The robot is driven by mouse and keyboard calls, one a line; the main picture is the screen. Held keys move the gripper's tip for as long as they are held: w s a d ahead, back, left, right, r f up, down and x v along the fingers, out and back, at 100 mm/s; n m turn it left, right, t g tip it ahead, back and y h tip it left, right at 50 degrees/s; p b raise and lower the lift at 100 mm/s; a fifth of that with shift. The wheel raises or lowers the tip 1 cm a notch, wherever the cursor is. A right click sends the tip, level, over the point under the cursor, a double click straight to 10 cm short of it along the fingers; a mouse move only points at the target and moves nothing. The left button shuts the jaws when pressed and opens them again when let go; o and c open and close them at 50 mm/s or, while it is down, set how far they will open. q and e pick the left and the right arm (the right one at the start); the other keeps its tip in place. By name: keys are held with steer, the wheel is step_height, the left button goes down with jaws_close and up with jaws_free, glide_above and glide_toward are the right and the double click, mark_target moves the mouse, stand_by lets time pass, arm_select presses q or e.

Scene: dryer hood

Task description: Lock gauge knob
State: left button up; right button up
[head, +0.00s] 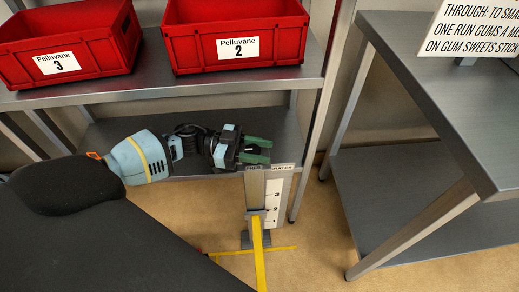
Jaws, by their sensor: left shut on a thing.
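The gauge (274,200) is an upright grey post with a white scale plate numbered 1, 2 and 3, standing on the floor in front of the shelf. A label tops the plate, partly covered. My left gripper (258,150), with green fingers, is at the top of the gauge post. It is shut on a small dark thing between its fingers, apparently the gauge knob, mostly hidden by the fingers. A yellow bar (259,255) runs from a bracket low on the post toward the front. My right gripper is not in view.
Red bins labelled Pelluvane 3 (70,45) and Pelluvane 2 (238,35) stand on the upper metal shelf (180,85). A grey table (445,95) with a lower shelf and a printed sign (470,30) stands at right. Open floor lies between.

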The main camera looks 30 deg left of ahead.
arm_select(q)
steer(key=o, duration=1)
steer(key=v, duration=0.8)
steer(key=shift+d, duration=0.15)
